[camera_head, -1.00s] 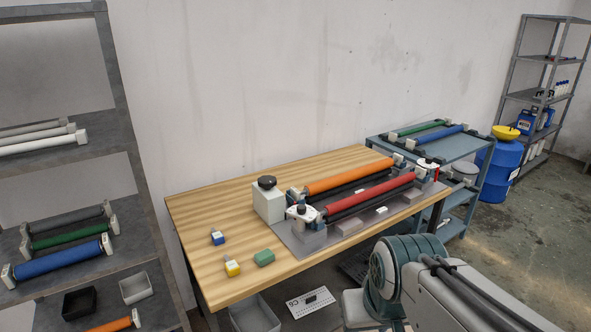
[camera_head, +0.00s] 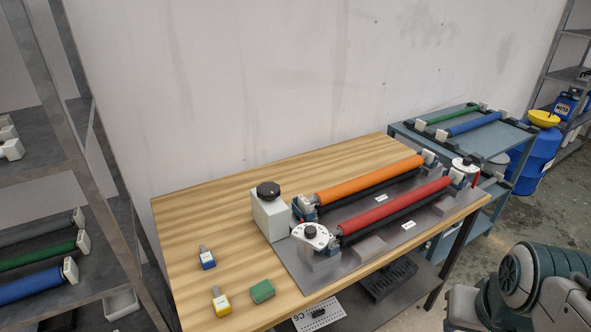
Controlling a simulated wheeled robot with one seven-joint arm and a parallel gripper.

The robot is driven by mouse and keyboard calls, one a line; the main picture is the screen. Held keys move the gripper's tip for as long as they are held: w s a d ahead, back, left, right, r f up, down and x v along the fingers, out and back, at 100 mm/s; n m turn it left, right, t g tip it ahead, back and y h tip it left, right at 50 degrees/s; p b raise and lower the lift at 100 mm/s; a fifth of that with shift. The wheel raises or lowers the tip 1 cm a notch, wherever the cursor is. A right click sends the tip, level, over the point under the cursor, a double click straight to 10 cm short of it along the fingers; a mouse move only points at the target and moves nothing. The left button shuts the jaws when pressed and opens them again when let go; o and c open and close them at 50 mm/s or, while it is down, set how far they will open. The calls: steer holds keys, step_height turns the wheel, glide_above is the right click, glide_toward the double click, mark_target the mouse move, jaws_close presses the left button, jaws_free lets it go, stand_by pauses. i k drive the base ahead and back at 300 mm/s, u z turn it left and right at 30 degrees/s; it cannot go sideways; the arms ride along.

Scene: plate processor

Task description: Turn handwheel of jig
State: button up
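The jig (camera_head: 365,247) is a grey base plate on the wooden table. It carries an orange roller (camera_head: 368,180) behind a red roller (camera_head: 395,206), both lying lengthwise. A pale box (camera_head: 271,218) with a round black knob (camera_head: 268,189) on top stands at its left end. A white disc with a dark centre (camera_head: 313,236) sits at the near left corner, and a similar white disc (camera_head: 464,164) sits at the right end. I cannot tell for sure which of these is the handwheel. Part of my arm shows at lower right; my gripper is outside the picture.
The wooden table (camera_head: 225,229) holds a blue-and-white piece (camera_head: 207,261), a yellow-and-white piece (camera_head: 220,303) and a green block (camera_head: 262,291). A shelf (camera_head: 100,180) with rollers stands at left. A blue cart (camera_head: 465,142) with rollers stands beyond the table's right end.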

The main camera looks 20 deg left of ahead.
mark_target(267, 191)
steer(key=u, duration=0.4)
steer(key=i, duration=0.95)
steer(key=u, duration=0.7)
